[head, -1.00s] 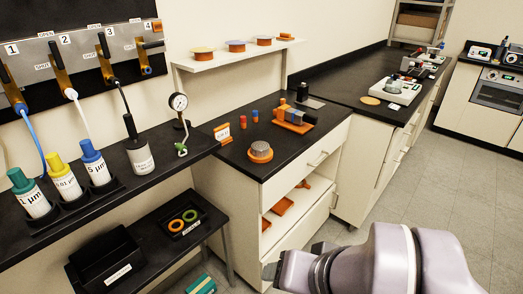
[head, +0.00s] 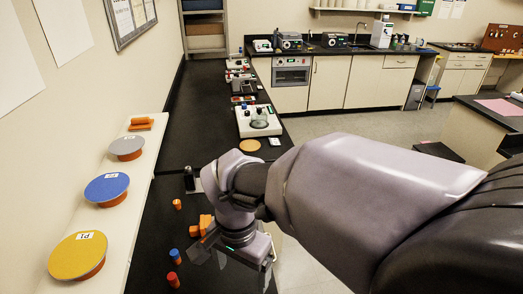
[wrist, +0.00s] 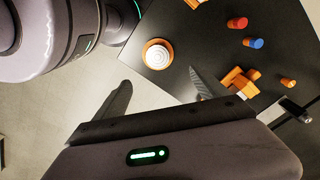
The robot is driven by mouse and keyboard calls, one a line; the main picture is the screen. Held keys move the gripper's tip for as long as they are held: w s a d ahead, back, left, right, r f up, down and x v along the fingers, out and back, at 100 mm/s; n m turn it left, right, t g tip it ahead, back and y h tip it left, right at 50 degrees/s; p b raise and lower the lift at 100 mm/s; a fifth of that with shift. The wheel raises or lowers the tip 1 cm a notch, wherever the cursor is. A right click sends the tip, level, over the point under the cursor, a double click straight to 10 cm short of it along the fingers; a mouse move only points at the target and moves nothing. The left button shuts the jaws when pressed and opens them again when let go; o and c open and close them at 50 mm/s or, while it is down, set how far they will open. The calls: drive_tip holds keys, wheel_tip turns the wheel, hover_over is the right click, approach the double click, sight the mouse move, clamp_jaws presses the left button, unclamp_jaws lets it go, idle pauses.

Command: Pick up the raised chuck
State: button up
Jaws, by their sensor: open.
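In the wrist view a round orange piece with a pale, ringed top (wrist: 158,54) sits on the black counter near its edge; it looks like the raised chuck. My gripper (wrist: 160,93) is open and empty, its two dark fingers spread apart in the wrist view. The round piece shows beyond the gap between the fingertips, apart from both. In the head view my gripper is over the counter's near part, and the round piece is not visible there.
An orange block assembly (wrist: 240,84) lies right of the round piece, close to one finger in the picture. Red (wrist: 237,23), blue (wrist: 253,43) and orange (wrist: 288,82) pegs stand nearby. A shelf with yellow (head: 77,257), blue and grey discs runs along the left wall.

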drive_tip(key=f+b, duration=0.2)
drive_tip(key=f, duration=0.4)
drive_tip(key=f+b, duration=0.2)
drive_tip(key=f, duration=0.3)
drive_tip(key=f+b, duration=0.2)
drive_tip(key=f, duration=0.4)
drive_tip(key=shift+d+f+b, duration=0.3)
drive_tip(key=shift+d+b, duration=0.1)
drive_tip(key=shift+r, duration=0.1)
drive_tip(key=shift+s, duration=0.1)
drive_tip(key=shift+c, duration=0.2)
drive_tip(key=c, duration=1.6)
drive_tip(key=shift+r, duration=0.25)
wheel_tip(320, 180, up, 3)
drive_tip(key=shift+r+p, duration=0.2)
drive_tip(key=shift+p, duration=0.9)
drive_tip(key=s+d, duration=0.2)
drive_tip(key=d, duration=0.2)
drive_tip(key=s+d, duration=0.2)
drive_tip(key=d, duration=0.3)
drive_tip(key=s+d+r, duration=0.1)
drive_tip(key=s+d, duration=0.1)
drive_tip(key=d, duration=0.3)
drive_tip(key=shift+s+d+r+b, duration=0.1)
drive_tip(key=shift+s+d+b, duration=0.15)
drive_tip(key=shift+s+b, duration=0.1)
